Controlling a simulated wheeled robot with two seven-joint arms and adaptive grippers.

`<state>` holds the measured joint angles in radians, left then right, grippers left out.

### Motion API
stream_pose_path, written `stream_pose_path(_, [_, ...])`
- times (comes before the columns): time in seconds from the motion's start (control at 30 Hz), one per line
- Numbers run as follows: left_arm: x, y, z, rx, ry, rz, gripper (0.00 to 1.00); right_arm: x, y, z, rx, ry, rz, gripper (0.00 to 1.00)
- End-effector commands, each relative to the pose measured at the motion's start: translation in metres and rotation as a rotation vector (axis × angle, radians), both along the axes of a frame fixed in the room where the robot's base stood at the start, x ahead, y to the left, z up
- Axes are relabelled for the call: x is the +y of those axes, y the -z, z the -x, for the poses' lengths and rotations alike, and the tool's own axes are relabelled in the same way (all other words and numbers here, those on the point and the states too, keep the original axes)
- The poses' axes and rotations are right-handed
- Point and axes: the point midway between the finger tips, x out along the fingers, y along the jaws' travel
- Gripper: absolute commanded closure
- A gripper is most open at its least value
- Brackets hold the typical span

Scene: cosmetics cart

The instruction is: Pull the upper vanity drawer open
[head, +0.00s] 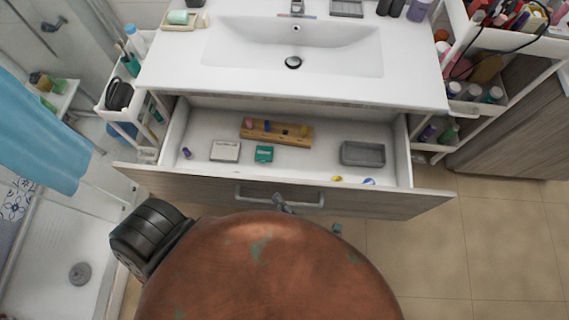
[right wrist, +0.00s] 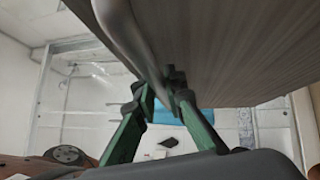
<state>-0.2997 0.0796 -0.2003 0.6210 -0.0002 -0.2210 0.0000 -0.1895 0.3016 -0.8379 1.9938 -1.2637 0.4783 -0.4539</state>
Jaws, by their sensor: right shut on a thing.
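The upper vanity drawer (head: 390,194) stands pulled out below the sink counter, its inside showing in the head view. Its grey bar handle (head: 308,203) runs across the middle of the wood-grain front. My right gripper (head: 281,203) is at the handle, mostly hidden behind my rust-coloured body. In the right wrist view, the green and black fingers (right wrist: 162,88) are shut on the handle (right wrist: 128,38), close against the drawer front (right wrist: 220,45). My left gripper is not in view.
In the drawer lie a wooden organizer (head: 276,132), a grey tray (head: 362,153), a pale box (head: 225,151) and a teal box (head: 264,154). White shelf carts (head: 118,118) with bottles flank the vanity. Tiled floor (head: 490,235) is clear at right.

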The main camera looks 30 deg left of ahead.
Motion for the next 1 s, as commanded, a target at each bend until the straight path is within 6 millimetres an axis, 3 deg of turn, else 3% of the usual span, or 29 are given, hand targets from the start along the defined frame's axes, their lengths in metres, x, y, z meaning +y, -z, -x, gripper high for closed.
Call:
stream_pose_path(0.33, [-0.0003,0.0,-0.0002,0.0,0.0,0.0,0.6,-0.0014,0.001,-0.0011,0.001,0.003,0.002,1.0])
stream_pose_path(0.37, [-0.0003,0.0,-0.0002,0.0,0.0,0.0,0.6,-0.0014,0.001,-0.0011,0.001,0.003,0.002,0.88])
stream_pose_path(0.6, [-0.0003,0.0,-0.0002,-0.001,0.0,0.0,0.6,-0.0008,0.0005,-0.0004,0.0,0.002,0.001,0.72])
stream_pose_path(1.0, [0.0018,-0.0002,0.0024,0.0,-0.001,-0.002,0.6,-0.0089,0.0023,0.0025,0.003,0.001,0.002,0.71])
